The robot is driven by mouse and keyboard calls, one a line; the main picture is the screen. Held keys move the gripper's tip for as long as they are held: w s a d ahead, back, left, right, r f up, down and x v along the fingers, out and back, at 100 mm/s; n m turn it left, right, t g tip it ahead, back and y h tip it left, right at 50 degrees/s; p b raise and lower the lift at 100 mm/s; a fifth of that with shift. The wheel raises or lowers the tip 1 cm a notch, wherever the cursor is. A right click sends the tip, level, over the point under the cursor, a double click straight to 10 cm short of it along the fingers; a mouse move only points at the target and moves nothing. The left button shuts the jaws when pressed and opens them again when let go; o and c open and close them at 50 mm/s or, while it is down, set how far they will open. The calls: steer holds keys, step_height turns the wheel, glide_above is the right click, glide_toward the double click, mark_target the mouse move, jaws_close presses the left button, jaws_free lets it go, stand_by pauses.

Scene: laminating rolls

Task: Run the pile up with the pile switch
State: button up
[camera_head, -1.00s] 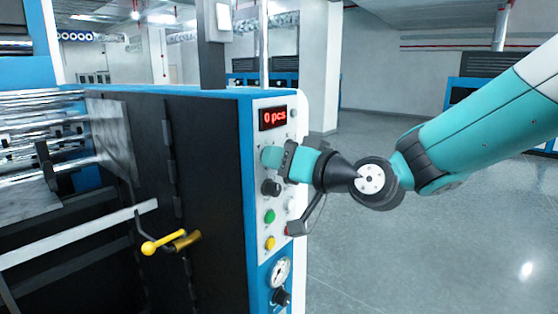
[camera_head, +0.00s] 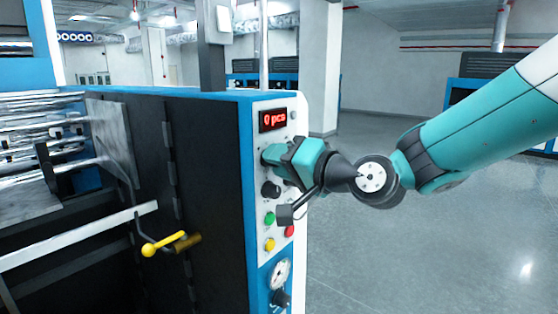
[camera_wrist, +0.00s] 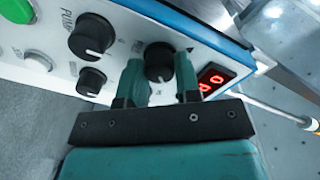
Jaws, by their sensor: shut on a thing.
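The control panel (camera_head: 262,205) is a white strip on the blue-edged end of the machine. The head view hides this knob behind the gripper.
A pump knob (camera_wrist: 91,36) and a smaller black knob (camera_wrist: 91,81) are beside the held one. Green (camera_head: 269,218), red (camera_head: 290,231) and yellow (camera_head: 269,245) buttons lie below, above a gauge (camera_head: 281,272). A yellow-handled lever (camera_head: 165,243) sticks out at left. Floor at right is clear.

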steer(key=shift+d, duration=0.1)
steer(key=o, duration=0.9)
steer(key=shift+b+v, duration=3.95)
steer(key=shift+v, duration=4.65)
